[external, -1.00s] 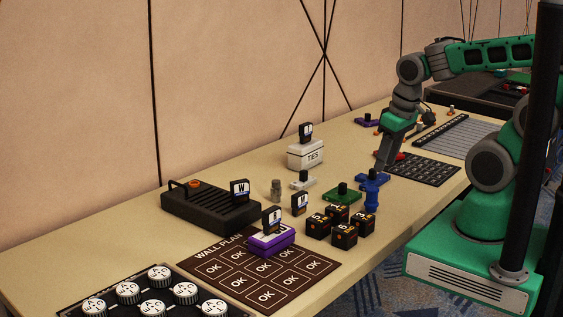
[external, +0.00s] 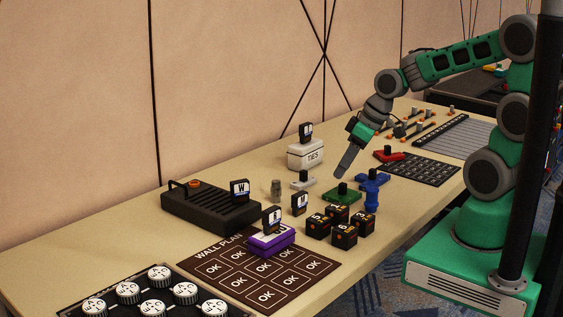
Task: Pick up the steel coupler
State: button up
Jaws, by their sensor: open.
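A small upright grey metallic cylinder with a narrower top (external: 276,190) looks like the steel coupler. It stands on the table just right of the black box. My gripper (external: 345,168) is in the air above the table, pointing down and left. It is to the right of the coupler and apart from it, over the area behind the green piece. It is open with nothing visible in it, though the gap between the fingers is hard to see from this side.
Green (external: 342,195), blue (external: 372,181) and red (external: 390,155) pieces, several black cubes (external: 343,236), a purple box (external: 270,243) and a black box (external: 208,210) crowd around.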

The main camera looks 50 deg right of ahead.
aim_at(276, 187)
jog(key=w+f+n+t+y+b, duration=0.1)
jog(key=w+f, duration=0.1)
jog(key=w, duration=0.2)
jog(key=w+a+f+n+t+y, duration=0.1)
jog(key=w+f, duration=0.2)
jog(key=w, duration=0.1)
jog(key=w+f+n+y+b, duration=0.1)
jog(key=w+f, duration=0.1)
jog(key=w, duration=0.2)
jog(key=shift+a+f+t+y+b, duration=0.15)
jog(key=shift+a+t+y+b, duration=0.15)
jog(key=shift+t+y+b, duration=0.1)
jog(key=w+t, duration=0.1)
jog(key=w+d+t+y, duration=0.1)
jog(key=w, duration=0.1)
jog(key=w+f+y+b, duration=0.1)
jog(key=shift+w+d+n+t, duration=0.2)
jog(key=shift+w+n+t, duration=0.1)
jog(key=shift+w+t, duration=0.1)
jog(key=shift+w+r, duration=0.1)
jog(key=shift+w, duration=0.3)
jog(key=shift+t, duration=0.3)
jog(key=x, duration=0.7)
jog(key=shift+a+p, duration=0.3)
grip_shut()
